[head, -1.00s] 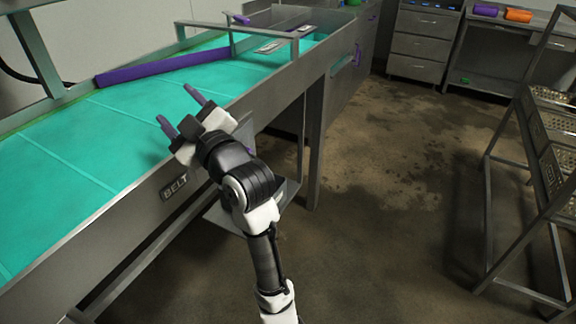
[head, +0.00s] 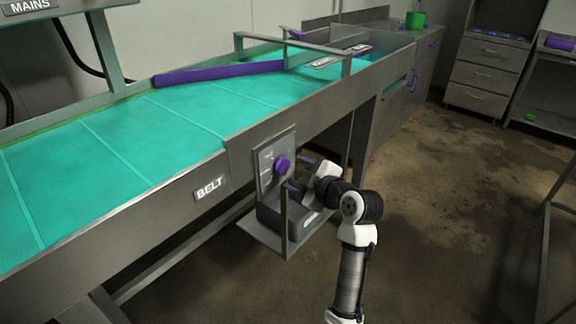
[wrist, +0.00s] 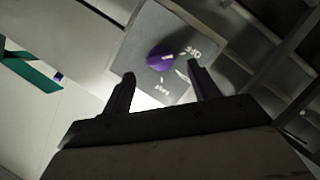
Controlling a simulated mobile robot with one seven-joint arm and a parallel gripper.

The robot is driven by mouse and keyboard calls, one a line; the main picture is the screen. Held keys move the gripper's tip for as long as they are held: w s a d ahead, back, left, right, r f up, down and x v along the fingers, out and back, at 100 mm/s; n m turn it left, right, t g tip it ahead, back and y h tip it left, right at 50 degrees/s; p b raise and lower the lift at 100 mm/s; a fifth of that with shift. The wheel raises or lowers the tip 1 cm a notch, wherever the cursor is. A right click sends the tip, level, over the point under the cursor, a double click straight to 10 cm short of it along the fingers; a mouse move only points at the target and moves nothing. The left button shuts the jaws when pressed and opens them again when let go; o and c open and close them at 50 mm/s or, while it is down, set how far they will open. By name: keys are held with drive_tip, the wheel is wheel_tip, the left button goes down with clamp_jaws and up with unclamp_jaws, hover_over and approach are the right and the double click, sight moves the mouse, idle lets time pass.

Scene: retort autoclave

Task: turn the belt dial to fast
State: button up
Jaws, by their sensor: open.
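The belt dial is a purple knob (head: 282,165) on a grey panel (head: 264,168) fixed to the conveyor's side, right of the BELT label (head: 209,188). In the wrist view the knob (wrist: 157,63) lies ahead, beyond and between my fingertips. A pale mark on it points right, roughly toward lettering that looks like OFF; other small lettering around it is hard to read. My gripper (head: 297,176) is open and empty, just right of the dial, with a gap that I cannot judge exactly. Both fingers also show in the wrist view (wrist: 160,74).
The teal conveyor belt (head: 130,130) runs above the panel. A grey open box or bracket (head: 265,238) hangs below the dial, close to my gripper. A metal rack frame (head: 541,240) stands at the right. The floor between is clear.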

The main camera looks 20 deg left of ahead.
sight(286, 168)
drive_tip(key=shift+p+x, duration=0.45)
drive_tip(key=shift+x, duration=2.2)
drive_tip(key=c, duration=1)
